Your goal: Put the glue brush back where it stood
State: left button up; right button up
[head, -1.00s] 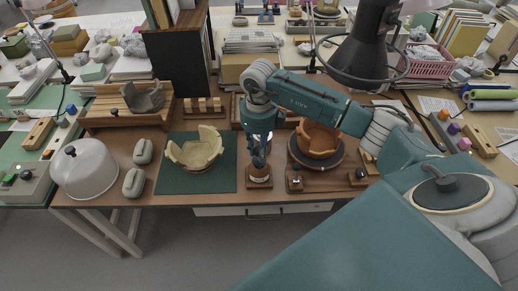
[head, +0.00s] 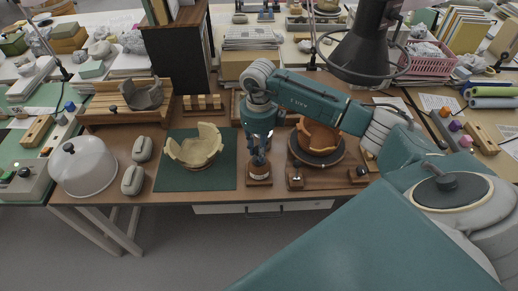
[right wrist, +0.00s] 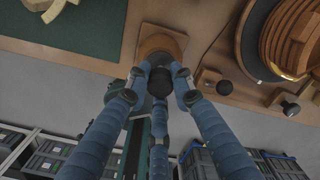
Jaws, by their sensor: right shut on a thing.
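My right gripper (head: 258,152) hangs fingers-down over the front of the brown table. In the right wrist view its blue fingers (right wrist: 158,88) are closed around the dark, rounded top of the glue brush (right wrist: 160,82). Just below is a round wooden holder (head: 259,171) on a small square base; it also shows in the right wrist view (right wrist: 160,46). The brush is lined up with the holder, but its lower end is hidden, so I cannot tell how deep it sits. My left gripper is not in view.
A cream broken bowl (head: 195,148) stands on a green mat (head: 213,178) to the left. An orange broken pot (head: 318,134) sits on a dark turntable (head: 317,158) close on the right. Small wooden blocks with knobs (head: 296,180) stand beside the holder. The table's front edge is near.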

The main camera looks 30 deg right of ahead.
jog(key=shift+f, duration=0.25)
dwell(0.3)
jog(key=o, duration=1)
jog(key=shift+c, duration=0.2)
notch_tip(320, 180, up, 12)
jog(key=shift+a, duration=0.1)
